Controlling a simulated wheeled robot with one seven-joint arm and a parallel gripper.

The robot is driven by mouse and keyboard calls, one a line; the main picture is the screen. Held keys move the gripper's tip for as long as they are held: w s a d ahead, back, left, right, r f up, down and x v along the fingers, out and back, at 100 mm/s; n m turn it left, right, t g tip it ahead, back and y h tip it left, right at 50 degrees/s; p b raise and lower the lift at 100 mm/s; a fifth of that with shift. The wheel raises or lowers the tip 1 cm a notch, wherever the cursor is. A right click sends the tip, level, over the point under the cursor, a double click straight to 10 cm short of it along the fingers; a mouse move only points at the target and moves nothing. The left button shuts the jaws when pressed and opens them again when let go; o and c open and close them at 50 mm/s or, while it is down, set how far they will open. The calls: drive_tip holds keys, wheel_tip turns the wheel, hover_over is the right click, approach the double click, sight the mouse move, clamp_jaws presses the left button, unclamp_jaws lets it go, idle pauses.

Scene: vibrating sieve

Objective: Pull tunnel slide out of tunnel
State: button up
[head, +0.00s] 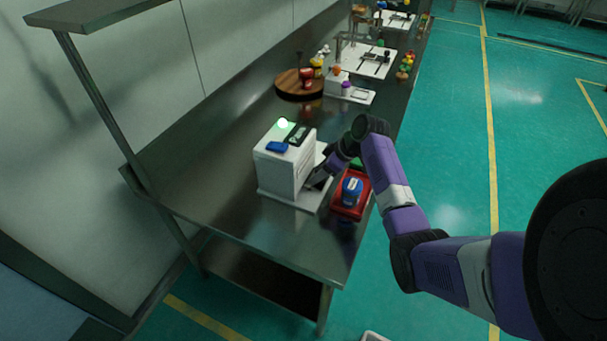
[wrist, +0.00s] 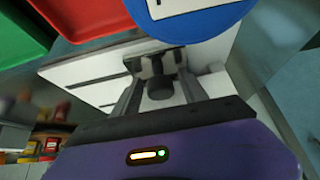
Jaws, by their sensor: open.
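A white box-shaped machine (head: 284,165), which I take for the tunnel, stands on a white base plate on the steel bench. My gripper (head: 318,181) is low at its right side, partly hidden by my arm. In the wrist view my gripper (wrist: 158,82) is open, its two fingers either side of a dark round knob (wrist: 160,87) in front of the white face (wrist: 92,68). Whether the fingers touch the knob cannot be told. The knob seems to belong to the slide; the slide's body cannot be made out.
A wooden round board (head: 290,90) and other stations stand farther along. Bench left of the machine is clear.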

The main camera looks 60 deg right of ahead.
idle(0.3)
drive_tip(key=shift+w+d+f+b, duration=0.1)
drive_tip(key=shift+w+d+b, duration=0.05)
drive_tip(key=shift+d+b, duration=1.45)
drive_tip(key=shift+w+d+f+b, duration=0.15)
drive_tip(key=shift+d+b, duration=1.05)
drive_tip(key=shift+d, duration=0.7)
drive_tip(key=shift+w+d+r+b, duration=0.1)
drive_tip(key=shift+w+d+b, duration=0.05)
drive_tip(key=shift+d+b, duration=1.55)
drive_tip(key=shift+w+d+r+b, duration=0.1)
drive_tip(key=shift+d+b, duration=1.5)
drive_tip(key=shift+b, duration=0.1)
drive_tip(key=shift+o, duration=0.2)
drive_tip(key=o, duration=1)
drive_tip(key=shift+o, duration=0.2)
drive_tip(key=p+v, duration=0.8)
drive_tip(key=v, duration=0.1)
